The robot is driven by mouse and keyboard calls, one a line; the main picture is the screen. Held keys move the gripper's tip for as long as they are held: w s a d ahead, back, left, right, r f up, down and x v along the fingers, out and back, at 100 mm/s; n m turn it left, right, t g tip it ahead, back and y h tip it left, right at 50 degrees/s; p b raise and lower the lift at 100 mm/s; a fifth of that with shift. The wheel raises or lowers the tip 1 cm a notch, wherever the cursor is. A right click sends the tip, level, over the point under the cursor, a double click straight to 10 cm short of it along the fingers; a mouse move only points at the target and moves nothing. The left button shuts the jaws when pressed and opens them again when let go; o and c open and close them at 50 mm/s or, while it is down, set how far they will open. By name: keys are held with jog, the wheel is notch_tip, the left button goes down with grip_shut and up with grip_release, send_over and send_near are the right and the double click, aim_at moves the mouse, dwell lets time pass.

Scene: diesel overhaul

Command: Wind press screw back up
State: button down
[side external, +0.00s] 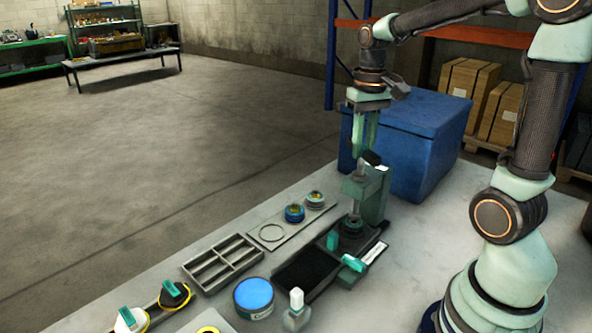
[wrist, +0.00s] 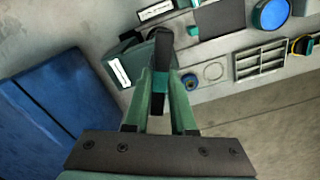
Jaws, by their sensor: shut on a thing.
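The small green press (side external: 375,195) stands upright on the bench in the side view, and it also shows in the wrist view (wrist: 120,68). My gripper (side external: 362,152) points down over the press top. Its two fingers meet in the wrist view (wrist: 161,85), shut on the press screw's dark handle (wrist: 162,48). The handle's dark end (side external: 371,157) shows beside the fingertips in the side view. The screw below is partly hidden by the press frame. A dark round part (side external: 352,224) sits at the press base.
A large blue box (side external: 425,140) stands close behind the press. In front are a black tray (side external: 300,275), a grey divided tray (side external: 222,262), a blue-topped tin (side external: 254,295) and a plate with a ring (side external: 272,233) and small round parts (side external: 295,213). Space above the bench's left side is free.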

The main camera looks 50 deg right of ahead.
jog(key=n, duration=0.3)
jog(key=shift+r, duration=0.15)
jog(key=shift+m, duration=0.3)
jog(key=c, duration=0.8)
grip_release()
jog(key=shift+o, duration=0.2)
jog(key=shift+r, duration=2.7)
